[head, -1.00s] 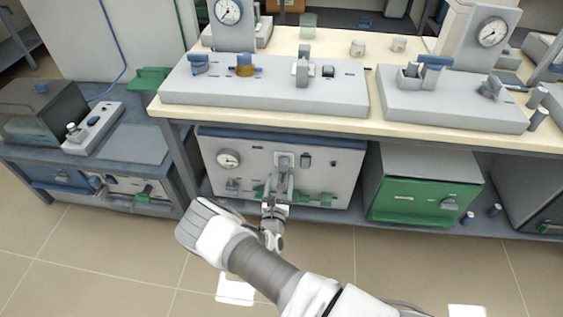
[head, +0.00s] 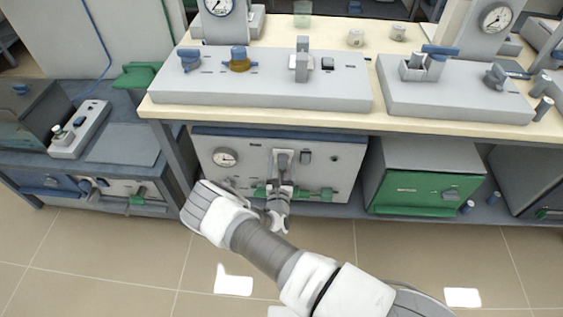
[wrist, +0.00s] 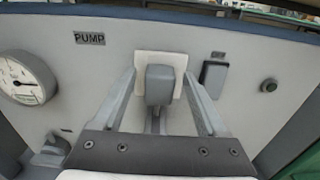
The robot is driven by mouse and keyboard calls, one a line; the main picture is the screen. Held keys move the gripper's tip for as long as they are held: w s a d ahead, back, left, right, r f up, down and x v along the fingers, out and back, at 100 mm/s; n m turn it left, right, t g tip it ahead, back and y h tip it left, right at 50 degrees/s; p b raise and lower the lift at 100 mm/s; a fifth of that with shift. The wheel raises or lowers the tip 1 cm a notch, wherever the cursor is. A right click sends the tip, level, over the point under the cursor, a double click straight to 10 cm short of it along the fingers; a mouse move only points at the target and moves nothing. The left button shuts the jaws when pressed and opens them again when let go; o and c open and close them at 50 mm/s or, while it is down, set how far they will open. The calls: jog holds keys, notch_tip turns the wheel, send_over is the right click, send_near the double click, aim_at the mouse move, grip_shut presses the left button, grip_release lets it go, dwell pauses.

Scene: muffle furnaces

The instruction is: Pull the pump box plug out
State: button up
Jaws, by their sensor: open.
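The pump box (head: 325,165) is a pale panel under the bench. In the wrist view its front carries a PUMP label (wrist: 89,38). The grey plug (wrist: 160,84) sits on a white socket plate (wrist: 174,60) on the panel. My gripper (wrist: 160,92) is open, with one finger on each side of the plug. Gaps show between the fingers and the plug, and I cannot tell whether either touches it. In the head view my gripper (head: 283,168) is at the panel front and partly hides the plug.
A round gauge (wrist: 27,78) is left of the plug, and a dark switch (wrist: 214,76) and a small round button (wrist: 269,85) are right. A green-fronted furnace (head: 425,194) stands right. The floor in front is clear.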

grip_shut()
dwell(0.4)
dwell(1.0)
